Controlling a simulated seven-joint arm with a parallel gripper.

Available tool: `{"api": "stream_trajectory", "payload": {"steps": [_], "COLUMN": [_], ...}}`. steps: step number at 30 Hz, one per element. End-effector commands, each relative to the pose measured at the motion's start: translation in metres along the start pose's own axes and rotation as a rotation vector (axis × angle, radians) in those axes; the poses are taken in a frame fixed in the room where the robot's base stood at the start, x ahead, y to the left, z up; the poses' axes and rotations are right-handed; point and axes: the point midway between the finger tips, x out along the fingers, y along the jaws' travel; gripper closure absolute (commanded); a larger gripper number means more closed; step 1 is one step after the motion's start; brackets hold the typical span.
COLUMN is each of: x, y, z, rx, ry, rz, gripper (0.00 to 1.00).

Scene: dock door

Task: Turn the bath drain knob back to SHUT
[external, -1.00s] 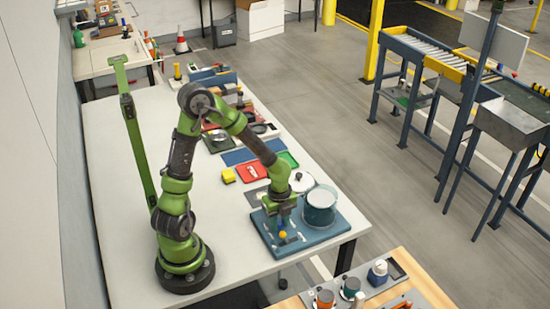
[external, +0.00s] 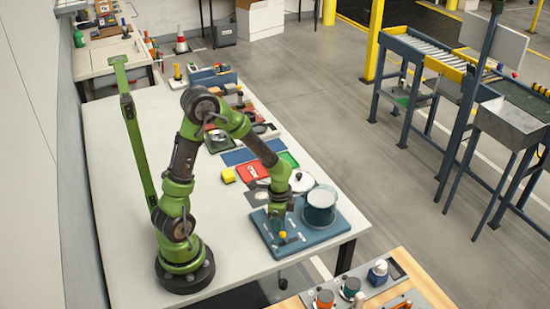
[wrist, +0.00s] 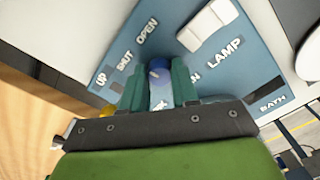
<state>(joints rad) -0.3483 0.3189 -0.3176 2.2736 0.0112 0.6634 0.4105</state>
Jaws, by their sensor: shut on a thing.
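The blue panel (external: 262,238) lies at the table's near right corner. Its wrist view face (wrist: 238,62) carries the words UP, SHUT, OPEN, LAMP and BATH. A round blue knob (wrist: 159,64) stands near SHUT and OPEN. My gripper (wrist: 159,72) is shut on this knob, with one teal finger on each side. From outside, my gripper (external: 279,224) points down at the panel and hides the knob. The knob's exact pointing direction is hard to tell. The round bath tank (external: 320,210) stands on the panel, just right of my gripper.
A yellow-topped lever (external: 283,236) stands close to my gripper. A white rocker switch (wrist: 207,26) sits beside LAMP. The table (external: 125,180) is clear at left.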

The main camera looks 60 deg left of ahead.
Motion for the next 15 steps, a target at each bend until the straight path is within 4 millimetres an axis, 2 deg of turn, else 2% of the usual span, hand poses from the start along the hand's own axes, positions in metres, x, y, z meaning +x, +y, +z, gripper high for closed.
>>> {"api": "stream_trajectory", "payload": {"steps": [15], "x": [-0.0008], "y": [0.0003], "z": [-0.0009], "rx": [-0.461], "ry": [0.002], "rz": [-0.001], "gripper": [1.0]}}
